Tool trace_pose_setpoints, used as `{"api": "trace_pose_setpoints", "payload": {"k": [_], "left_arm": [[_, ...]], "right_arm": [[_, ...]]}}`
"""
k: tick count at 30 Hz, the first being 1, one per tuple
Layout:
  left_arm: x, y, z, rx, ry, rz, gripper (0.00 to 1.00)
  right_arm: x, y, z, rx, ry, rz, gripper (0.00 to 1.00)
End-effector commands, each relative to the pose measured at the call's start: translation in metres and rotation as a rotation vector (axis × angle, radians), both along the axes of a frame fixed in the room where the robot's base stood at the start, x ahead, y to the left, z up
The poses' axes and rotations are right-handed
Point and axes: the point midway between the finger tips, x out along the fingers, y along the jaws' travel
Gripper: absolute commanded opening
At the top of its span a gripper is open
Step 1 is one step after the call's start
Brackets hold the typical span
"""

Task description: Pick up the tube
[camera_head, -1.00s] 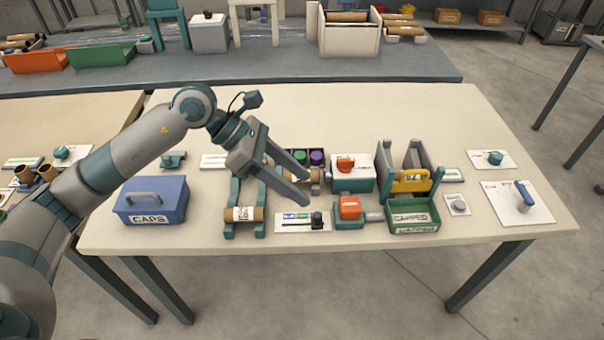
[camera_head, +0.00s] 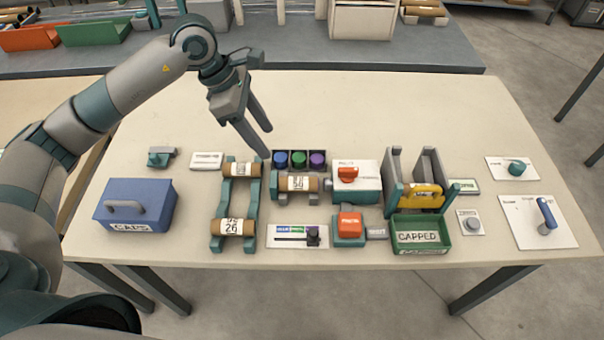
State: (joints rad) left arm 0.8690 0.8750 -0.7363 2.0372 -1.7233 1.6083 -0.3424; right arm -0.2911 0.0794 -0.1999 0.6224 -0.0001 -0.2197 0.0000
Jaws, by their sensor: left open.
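A brown cardboard tube with a white label (camera_head: 233,227) lies across the front of a teal two-rail rack (camera_head: 221,197). A second labelled tube (camera_head: 241,169) lies across the back of the same rack. A third labelled tube (camera_head: 297,184) lies in a holder to the right, against the white machine block. My left gripper (camera_head: 268,143) is open and empty. It points down and to the right, just behind the rack's back tube and the colored caps in the picture. Its height above the table is hard to tell. My right gripper is not in view.
A blue CAPS box (camera_head: 135,207) stands left of the rack. Blue, green and purple caps (camera_head: 299,159) sit behind the third tube. The table's back is clear.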

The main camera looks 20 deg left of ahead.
Motion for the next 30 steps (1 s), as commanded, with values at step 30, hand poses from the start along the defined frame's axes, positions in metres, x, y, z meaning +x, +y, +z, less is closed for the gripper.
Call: {"api": "trace_pose_setpoints", "payload": {"k": [30], "left_arm": [[0.008,-0.035,-0.082,-0.002,0.005,0.0,0.53]], "right_arm": [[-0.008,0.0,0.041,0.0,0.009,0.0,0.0]]}}
